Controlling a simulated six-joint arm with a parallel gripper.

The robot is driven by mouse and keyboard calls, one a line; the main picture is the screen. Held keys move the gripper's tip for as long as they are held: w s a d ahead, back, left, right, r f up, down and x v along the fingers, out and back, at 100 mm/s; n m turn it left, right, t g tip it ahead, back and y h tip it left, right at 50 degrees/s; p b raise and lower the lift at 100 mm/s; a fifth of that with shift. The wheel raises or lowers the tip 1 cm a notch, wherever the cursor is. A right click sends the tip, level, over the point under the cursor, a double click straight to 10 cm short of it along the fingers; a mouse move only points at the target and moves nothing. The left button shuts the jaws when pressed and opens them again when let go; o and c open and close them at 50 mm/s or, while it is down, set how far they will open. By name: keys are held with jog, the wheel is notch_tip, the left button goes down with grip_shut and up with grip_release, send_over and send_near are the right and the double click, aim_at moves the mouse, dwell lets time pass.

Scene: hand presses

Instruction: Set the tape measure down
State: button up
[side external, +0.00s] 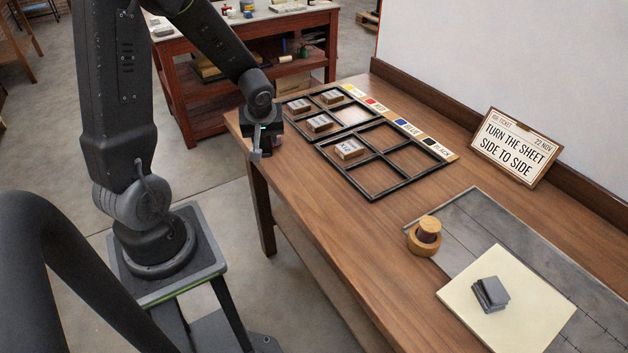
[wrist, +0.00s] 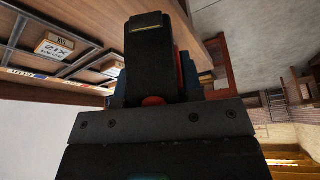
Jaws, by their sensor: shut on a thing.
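My gripper (side external: 258,148) hangs at the left end of the wooden bench, close to its corner. In the wrist view a dark finger (wrist: 153,60) fills the middle. My gripper is shut on the tape measure, which is mostly hidden. Red and blue parts (wrist: 184,72) show behind the finger in the wrist view and seem to belong to it. I cannot tell its height over the bench (side external: 330,215), or whether it touches anything.
Black divided frames (side external: 372,196) hold several labelled blocks; some compartments are empty. A colour label strip (side external: 400,124) runs behind. A sign (side external: 515,148) reads "TURN THE SHEET SIDE TO SIDE". A round wooden piece (side external: 425,238) and a cream board (side external: 535,310) with dark plates (side external: 490,294) stand right.

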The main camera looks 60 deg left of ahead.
jog(key=w+d+m+t+h, duration=0.2)
jog(key=w+d+m, duration=0.2)
jog(key=d+m, duration=0.35)
jog(key=m, duration=0.2)
send_over(345, 207)
jog(key=s, duration=0.1)
jog(key=shift+n, duration=0.25)
jog(key=f, duration=0.6)
jog(key=shift+s+d+f, duration=0.15)
jog(key=shift+d+f, duration=0.1)
jog(key=shift+f, duration=2)
jog(key=shift+f, duration=0.2)
jog(key=o, duration=1.1)
jog(key=shift+h, duration=0.3)
jog(key=shift+c, duration=0.2)
jog(key=shift+r, duration=0.15)
